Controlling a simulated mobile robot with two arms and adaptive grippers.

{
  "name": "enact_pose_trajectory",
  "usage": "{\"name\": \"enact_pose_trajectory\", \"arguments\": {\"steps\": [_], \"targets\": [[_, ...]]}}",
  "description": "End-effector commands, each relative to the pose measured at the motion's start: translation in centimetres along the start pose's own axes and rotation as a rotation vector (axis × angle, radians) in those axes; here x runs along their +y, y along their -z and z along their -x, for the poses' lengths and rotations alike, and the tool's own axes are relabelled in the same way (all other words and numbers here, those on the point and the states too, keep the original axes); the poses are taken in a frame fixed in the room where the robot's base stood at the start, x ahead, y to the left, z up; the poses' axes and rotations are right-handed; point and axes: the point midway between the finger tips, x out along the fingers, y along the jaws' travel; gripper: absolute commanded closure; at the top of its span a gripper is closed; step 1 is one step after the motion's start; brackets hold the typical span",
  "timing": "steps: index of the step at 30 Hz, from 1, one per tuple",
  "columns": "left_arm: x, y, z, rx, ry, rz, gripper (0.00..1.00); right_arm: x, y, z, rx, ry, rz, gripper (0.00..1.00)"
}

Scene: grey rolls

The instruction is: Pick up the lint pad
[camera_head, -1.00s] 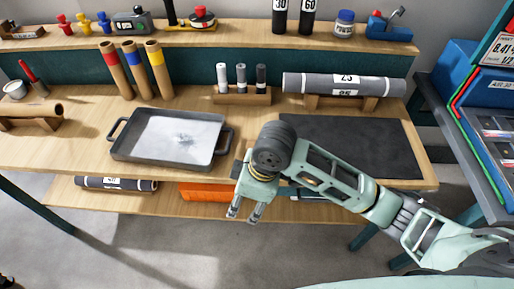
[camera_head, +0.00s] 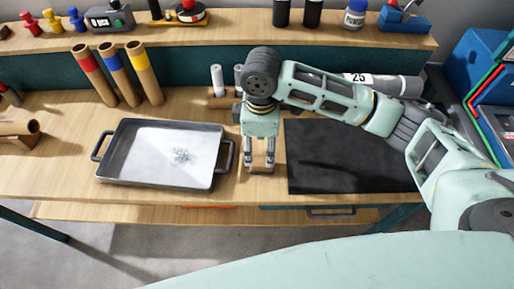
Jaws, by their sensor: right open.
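My right gripper (camera_head: 259,164) is open and points down over the bench, between the tray and the dark mat. A small brown block (camera_head: 262,158), which may be the lint pad, stands between and behind its fingers. The fingers hide part of it, and I cannot tell whether they touch it. A grey metal tray (camera_head: 108,166) with a white inside lies left of the gripper. My left gripper is not in view.
A black mat (camera_head: 340,165) lies to the right. Cardboard tubes with red, blue and yellow bands (camera_head: 115,75) lean behind the tray. A grey roll (camera_head: 398,86) is partly hidden behind my arm. A shelf (camera_head: 240,44) with jars and tools runs along the back.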

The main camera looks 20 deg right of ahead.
Motion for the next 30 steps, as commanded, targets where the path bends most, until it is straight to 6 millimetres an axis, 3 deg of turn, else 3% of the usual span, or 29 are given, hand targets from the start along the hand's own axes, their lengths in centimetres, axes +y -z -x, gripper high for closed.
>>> {"name": "enact_pose_trajectory", "arguments": {"steps": [5, 12, 15, 20, 27, 30], "targets": [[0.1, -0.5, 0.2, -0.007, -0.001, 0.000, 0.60, -0.1, -0.1, -1.6, -0.003, 0.003, -0.001, 0.43], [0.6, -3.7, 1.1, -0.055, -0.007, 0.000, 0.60, -0.4, -0.6, -4.5, -0.003, 0.003, -0.001, 0.43], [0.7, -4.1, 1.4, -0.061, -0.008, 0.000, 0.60, -0.5, -0.7, -6.0, -0.003, 0.002, -0.001, 0.43], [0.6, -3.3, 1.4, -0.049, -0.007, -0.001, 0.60, -0.4, -0.7, -7.6, -0.001, -0.001, -0.002, 0.43], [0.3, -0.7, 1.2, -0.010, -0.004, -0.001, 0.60, -0.4, -0.7, -7.7, 0.000, -0.002, -0.001, 0.43], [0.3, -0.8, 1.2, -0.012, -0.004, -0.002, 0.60, -0.4, -0.7, -7.7, 0.000, -0.002, -0.001, 0.52]]}}
